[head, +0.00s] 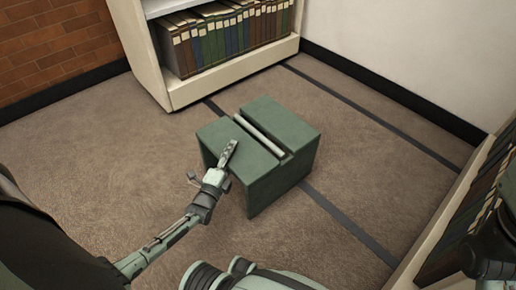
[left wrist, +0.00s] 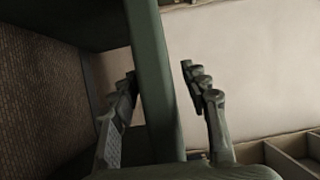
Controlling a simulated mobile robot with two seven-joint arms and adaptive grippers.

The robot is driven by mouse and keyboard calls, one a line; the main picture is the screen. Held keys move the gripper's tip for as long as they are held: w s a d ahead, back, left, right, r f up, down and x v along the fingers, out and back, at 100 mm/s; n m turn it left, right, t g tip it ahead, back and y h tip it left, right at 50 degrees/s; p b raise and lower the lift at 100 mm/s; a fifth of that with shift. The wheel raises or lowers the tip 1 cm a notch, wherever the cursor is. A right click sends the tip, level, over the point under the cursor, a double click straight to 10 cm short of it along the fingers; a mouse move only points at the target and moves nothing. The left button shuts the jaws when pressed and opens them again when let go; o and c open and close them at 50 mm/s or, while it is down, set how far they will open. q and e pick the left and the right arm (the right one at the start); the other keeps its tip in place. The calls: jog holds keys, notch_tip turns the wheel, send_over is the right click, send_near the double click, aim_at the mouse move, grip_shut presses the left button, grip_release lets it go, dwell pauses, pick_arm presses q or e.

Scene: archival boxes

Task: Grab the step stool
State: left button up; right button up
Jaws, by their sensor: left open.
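The step stool (head: 240,155) is a green box-like block standing on the carpet, with a slot across its top and a pale bar (head: 259,133) along the slot. My left gripper (head: 231,148) is at the stool's near left top edge in the head view. In the left wrist view, the open fingers (left wrist: 159,80) stand on either side of a green panel (left wrist: 153,95) of the stool. A gap shows between the panel and the right finger; contact on the left side is unclear. My right gripper is not visible.
A cream bookshelf (head: 232,82) with rows of bound volumes stands behind the stool. Another shelf (head: 435,235) with dark volumes is at the right edge. A brick wall (head: 50,45) is at the far left. Carpet (head: 110,150) is clear around the stool.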

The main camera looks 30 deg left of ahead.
pick_arm(q)
jog(key=shift+c, duration=0.4)
grip_shut()
jog(key=shift+w+r, duration=0.1)
jog(key=shift+r, duration=0.15)
jog(key=shift+r, duration=0.15)
